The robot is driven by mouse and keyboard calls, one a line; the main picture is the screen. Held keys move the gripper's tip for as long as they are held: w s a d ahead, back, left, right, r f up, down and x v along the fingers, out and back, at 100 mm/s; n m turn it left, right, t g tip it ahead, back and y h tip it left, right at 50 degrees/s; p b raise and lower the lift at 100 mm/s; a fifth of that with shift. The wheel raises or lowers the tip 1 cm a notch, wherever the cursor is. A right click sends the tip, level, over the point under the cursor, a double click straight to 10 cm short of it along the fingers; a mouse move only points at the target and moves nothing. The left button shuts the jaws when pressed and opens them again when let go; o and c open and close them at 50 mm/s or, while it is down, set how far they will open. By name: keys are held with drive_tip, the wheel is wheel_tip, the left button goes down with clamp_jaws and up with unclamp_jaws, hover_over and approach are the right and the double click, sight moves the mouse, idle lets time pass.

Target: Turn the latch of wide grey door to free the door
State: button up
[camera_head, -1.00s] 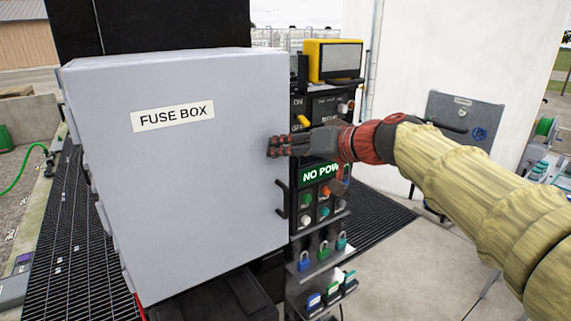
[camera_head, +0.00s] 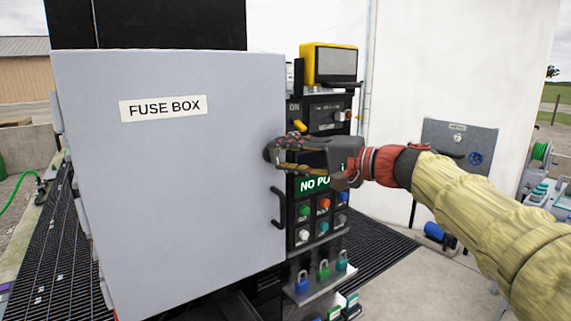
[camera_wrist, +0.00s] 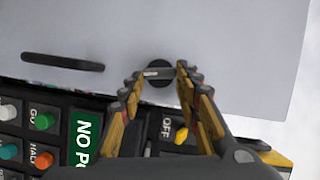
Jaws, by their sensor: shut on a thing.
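The wide grey door (camera_head: 180,190), labelled FUSE BOX, fills the left half of the head view and looks closed. Its latch is a dark round knob (camera_wrist: 159,71) with a light bar across it, seen in the wrist view near the door's edge. My gripper (camera_head: 272,152) is at the door's right edge, above the black door handle (camera_head: 278,208). In the wrist view my gripper's fingertips (camera_wrist: 161,72) sit on either side of the latch bar, shut on it. In the head view the fingers hide the latch. The handle (camera_wrist: 62,62) also shows in the wrist view.
A control panel (camera_head: 322,195) with coloured buttons and a NO POWER sign stands right behind the door's edge. A yellow-framed screen (camera_head: 330,64) is on top. A grey cabinet (camera_head: 460,147) stands farther right.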

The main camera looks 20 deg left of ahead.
drive_tip(key=shift+f+m+y+b, duration=0.25)
drive_tip(key=shift+m+y+b, duration=0.25)
drive_tip(key=shift+m, duration=0.5)
drive_tip(key=o, duration=1.2)
drive_tip(key=shift+c, duration=0.2)
drive_tip(key=v, duration=1.2)
drive_tip(key=shift+r, duration=0.1)
